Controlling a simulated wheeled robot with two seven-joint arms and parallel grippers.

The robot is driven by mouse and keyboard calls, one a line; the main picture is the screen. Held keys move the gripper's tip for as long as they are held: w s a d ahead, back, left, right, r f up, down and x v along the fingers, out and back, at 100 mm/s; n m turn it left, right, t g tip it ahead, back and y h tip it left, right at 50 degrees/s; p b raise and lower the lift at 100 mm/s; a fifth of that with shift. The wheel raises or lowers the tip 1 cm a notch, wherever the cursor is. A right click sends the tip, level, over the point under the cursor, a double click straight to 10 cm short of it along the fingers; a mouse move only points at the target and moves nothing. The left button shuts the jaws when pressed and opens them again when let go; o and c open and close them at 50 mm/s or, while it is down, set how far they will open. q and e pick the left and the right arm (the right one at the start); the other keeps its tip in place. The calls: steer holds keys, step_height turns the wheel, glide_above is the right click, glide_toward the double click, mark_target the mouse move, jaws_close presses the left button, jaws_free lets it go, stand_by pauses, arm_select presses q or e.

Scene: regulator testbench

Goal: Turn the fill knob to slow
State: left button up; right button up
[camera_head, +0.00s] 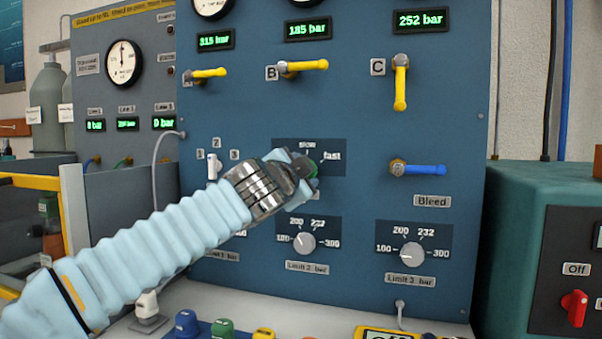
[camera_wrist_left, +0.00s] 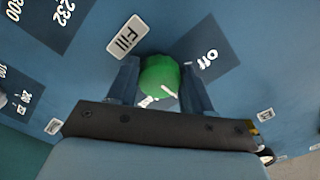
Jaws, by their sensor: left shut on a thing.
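The fill knob (camera_wrist_left: 160,77) is green with a white mark and sits beside the "Fill" label in the left wrist view. The "Off" label (camera_wrist_left: 207,59) is on its dark dial plate to the right. My left gripper (camera_head: 303,167) is shut on the knob, with a finger on each side in the wrist view (camera_wrist_left: 160,88). The gripper hides most of the dial, so the setting cannot be read surely. My right gripper is out of view.
Yellow valve handles (camera_head: 303,66) stick out above, and a blue bleed handle (camera_head: 424,169) sits to the right. Two limit knobs, limit 2 (camera_head: 304,243) and limit 3 (camera_head: 411,256), lie below. A green box (camera_head: 535,225) stands at the right.

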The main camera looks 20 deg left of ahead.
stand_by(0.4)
arm_select(q)
steer(key=shift+f, duration=0.1)
steer(key=o, duration=1)
steer(key=shift+o, duration=0.2)
steer(key=s+b, duration=0.3)
steer(key=s, duration=1)
steer(key=shift+s+a, duration=0.25)
steer(key=shift+s, duration=0.15)
